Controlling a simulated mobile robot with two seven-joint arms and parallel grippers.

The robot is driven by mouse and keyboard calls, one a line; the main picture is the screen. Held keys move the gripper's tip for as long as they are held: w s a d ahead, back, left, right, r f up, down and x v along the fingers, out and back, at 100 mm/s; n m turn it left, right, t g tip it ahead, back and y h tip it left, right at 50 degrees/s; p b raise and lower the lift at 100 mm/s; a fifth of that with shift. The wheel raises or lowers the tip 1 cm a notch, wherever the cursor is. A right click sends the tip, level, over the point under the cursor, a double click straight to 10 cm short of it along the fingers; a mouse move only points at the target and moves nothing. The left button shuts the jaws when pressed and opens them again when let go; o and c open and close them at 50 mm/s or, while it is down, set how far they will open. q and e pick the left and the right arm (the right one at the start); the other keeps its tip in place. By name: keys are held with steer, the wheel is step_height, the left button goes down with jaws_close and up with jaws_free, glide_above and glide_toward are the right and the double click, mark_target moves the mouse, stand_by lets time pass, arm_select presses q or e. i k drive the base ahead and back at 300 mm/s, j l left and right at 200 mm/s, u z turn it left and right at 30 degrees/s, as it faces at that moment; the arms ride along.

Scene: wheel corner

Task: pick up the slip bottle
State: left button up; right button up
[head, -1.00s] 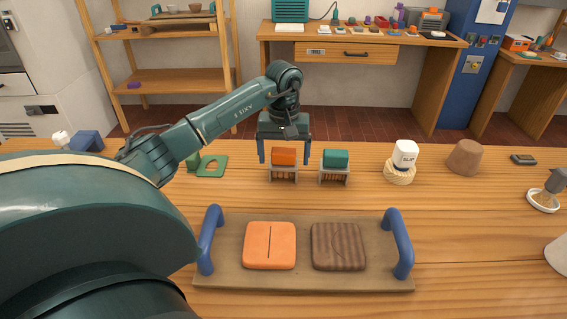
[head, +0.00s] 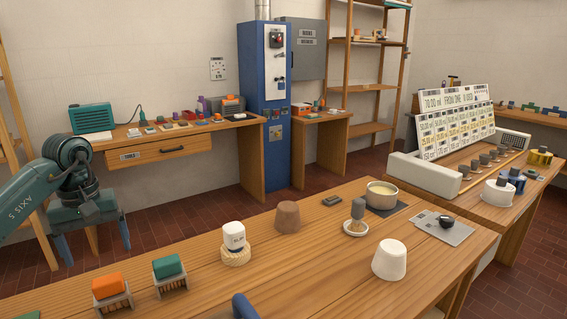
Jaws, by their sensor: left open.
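The slip bottle (head: 234,236) is a small white bottle with a dark-lettered label. It stands upright on a pale round coiled base (head: 235,257) on the wooden table, right of the green block. My left gripper (head: 96,254) is at the left of the head view, pointing down with its two blue fingers wide apart and nothing between them. It shows above and behind the orange block, well left of the bottle. My right gripper is not in view.
The orange block (head: 108,285) and green block (head: 167,266) sit on small stands left of the bottle. A brown cone-like piece (head: 288,216) is close on its right. A white cup-like piece (head: 389,260) and a bowl (head: 382,195) stand farther right. Bare table lies in front of the bottle.

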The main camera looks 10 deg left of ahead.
mark_target(234, 235)
steer(key=k+l, duration=0.75)
steer(key=l, duration=0.2)
